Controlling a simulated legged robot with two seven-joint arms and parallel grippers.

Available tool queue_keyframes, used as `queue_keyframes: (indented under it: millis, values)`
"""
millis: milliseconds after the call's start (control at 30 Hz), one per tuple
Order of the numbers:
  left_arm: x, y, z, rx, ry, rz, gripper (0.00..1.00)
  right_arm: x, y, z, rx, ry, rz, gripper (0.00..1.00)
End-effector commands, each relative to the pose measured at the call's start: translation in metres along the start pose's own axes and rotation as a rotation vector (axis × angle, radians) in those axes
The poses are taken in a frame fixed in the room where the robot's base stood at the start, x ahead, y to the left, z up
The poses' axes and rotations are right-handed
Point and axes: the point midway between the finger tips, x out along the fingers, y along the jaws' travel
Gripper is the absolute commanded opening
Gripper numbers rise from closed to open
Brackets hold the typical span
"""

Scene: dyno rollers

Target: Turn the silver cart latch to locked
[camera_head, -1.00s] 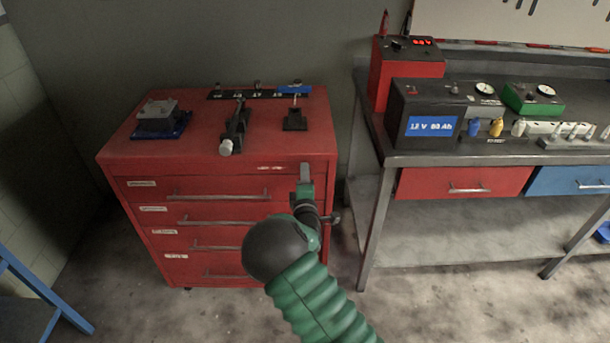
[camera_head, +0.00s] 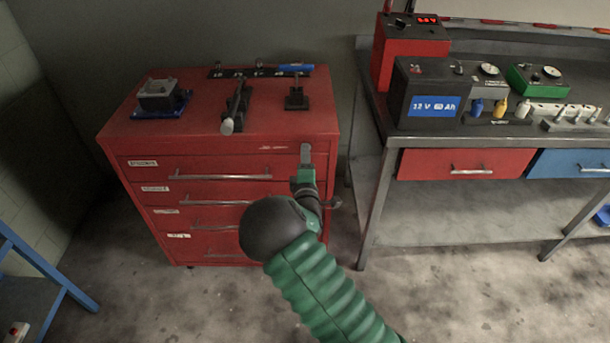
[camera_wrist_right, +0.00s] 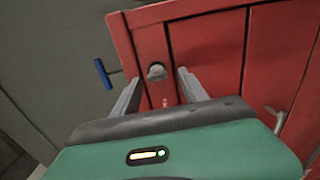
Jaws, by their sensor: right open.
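The silver cart latch (camera_wrist_right: 156,72) shows in the right wrist view as a small rounded metal piece on the red front of the cart. A small pale peg shows close by it. My right gripper (camera_wrist_right: 158,92) is open, with one grey finger on each side of the latch and a gap to it. I cannot tell how far the fingertips are from the panel. In the head view my right gripper (camera_head: 306,158) is at the upper right of the red cart's (camera_head: 125,128) front and hides the latch there. My left gripper is not in view.
A metal workbench (camera_head: 400,130) with instruments stands at right, a blue frame (camera_head: 45,265) at lower left.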

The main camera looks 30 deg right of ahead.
Motion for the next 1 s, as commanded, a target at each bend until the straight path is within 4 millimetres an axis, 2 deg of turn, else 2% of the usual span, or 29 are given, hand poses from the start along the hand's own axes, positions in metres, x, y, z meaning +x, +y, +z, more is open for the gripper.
queue_keyframes:
  millis: [300, 500, 700, 1000]
  values:
    - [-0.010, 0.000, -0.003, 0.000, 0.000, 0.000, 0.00, -0.090, 0.000, -0.002, -0.003, 0.004, -0.005, 0.51]
    - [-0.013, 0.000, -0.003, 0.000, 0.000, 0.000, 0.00, -0.137, -0.001, -0.003, -0.003, 0.004, -0.004, 0.51]
    - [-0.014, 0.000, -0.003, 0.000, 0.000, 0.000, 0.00, -0.154, -0.001, -0.002, -0.002, 0.003, -0.002, 0.51]
    - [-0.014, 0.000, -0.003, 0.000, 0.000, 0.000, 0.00, -0.154, -0.001, -0.002, -0.002, 0.003, -0.002, 0.51]
